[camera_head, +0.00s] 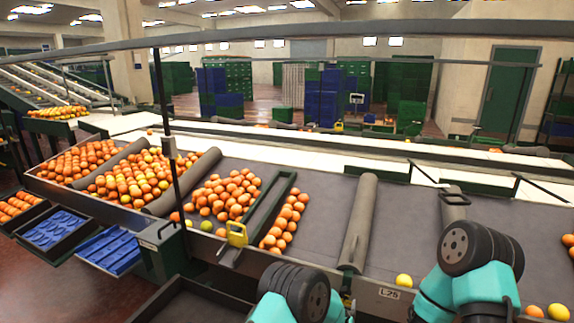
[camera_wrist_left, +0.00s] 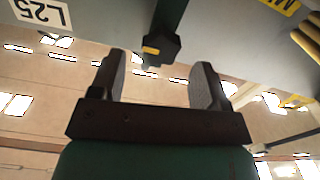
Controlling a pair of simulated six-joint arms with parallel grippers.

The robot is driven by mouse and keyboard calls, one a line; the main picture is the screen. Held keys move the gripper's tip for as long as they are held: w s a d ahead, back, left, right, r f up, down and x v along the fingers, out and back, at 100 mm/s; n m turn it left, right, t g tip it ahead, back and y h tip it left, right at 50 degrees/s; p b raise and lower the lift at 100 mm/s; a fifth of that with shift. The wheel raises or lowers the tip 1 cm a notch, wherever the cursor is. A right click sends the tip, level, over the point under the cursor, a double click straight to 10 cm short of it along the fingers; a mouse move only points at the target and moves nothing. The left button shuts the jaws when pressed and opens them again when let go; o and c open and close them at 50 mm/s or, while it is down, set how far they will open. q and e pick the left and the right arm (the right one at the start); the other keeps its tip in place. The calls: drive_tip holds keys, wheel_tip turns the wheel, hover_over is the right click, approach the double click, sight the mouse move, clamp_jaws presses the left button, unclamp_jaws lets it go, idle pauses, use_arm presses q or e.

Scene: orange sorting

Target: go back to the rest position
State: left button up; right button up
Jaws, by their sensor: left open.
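My left gripper (camera_wrist_left: 158,80) is open in the left wrist view, its two dark fingers apart with nothing between them. In the head view my left arm is at the bottom centre, close to the front edge of the sorting belt; its fingers cannot be made out there. My right arm is raised at the lower right in the head view, over the belt's front edge, and its gripper does not show clearly. Oranges (camera_head: 226,195) lie in several groups on the grey belt (camera_head: 315,215), apart from my arms.
Padded grey dividers (camera_head: 359,222) cross the belt. A yellow orange (camera_head: 404,280) lies near the front edge, by the L25 label (camera_head: 388,293), which also shows in the left wrist view (camera_wrist_left: 42,12). Blue trays (camera_head: 110,250) stand at the left. The belt's middle right is bare.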

sight(345, 295)
use_arm(q)
drive_tip(key=shift+v, duration=1.9)
drive_tip(key=shift+w, duration=0.1)
drive_tip(key=x, duration=0.8)
drive_tip(key=shift+s+m, duration=0.25)
drive_tip(key=shift+m, duration=0.35)
drive_tip(key=shift+s+a, duration=0.25)
drive_tip(key=shift+s, duration=0.4)
